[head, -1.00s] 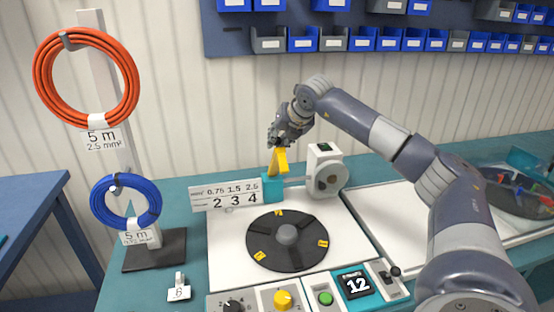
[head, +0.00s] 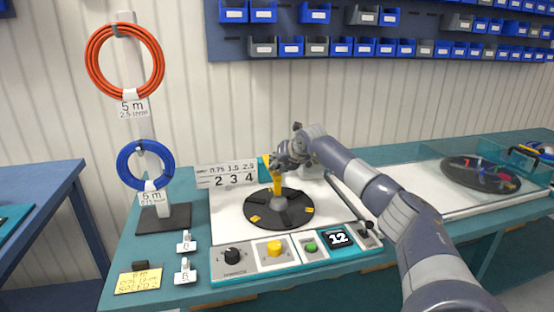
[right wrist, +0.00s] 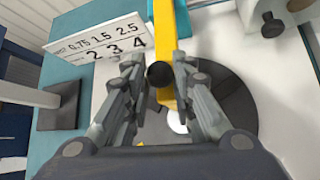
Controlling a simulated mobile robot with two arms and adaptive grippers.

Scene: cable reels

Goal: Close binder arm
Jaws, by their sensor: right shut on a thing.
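The yellow binder arm (head: 277,186) reaches down in front of the gripper to the hub of the black turntable disc (head: 256,211). In the right wrist view the binder arm (right wrist: 165,25) is a yellow bar running down from the top, with a round black knob (right wrist: 160,74) between the fingertips. My right gripper (head: 278,164) is at the binder arm, above the disc's back side. In the right wrist view my gripper (right wrist: 157,68) is shut on the binder arm at the knob. The gripper and wrist hide the arm's upper part and hinge. My left gripper is not in view.
A white number board (head: 227,175) stands behind left of the disc. A stand with an orange coil (head: 98,60) and a blue coil (head: 123,165) is at left.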

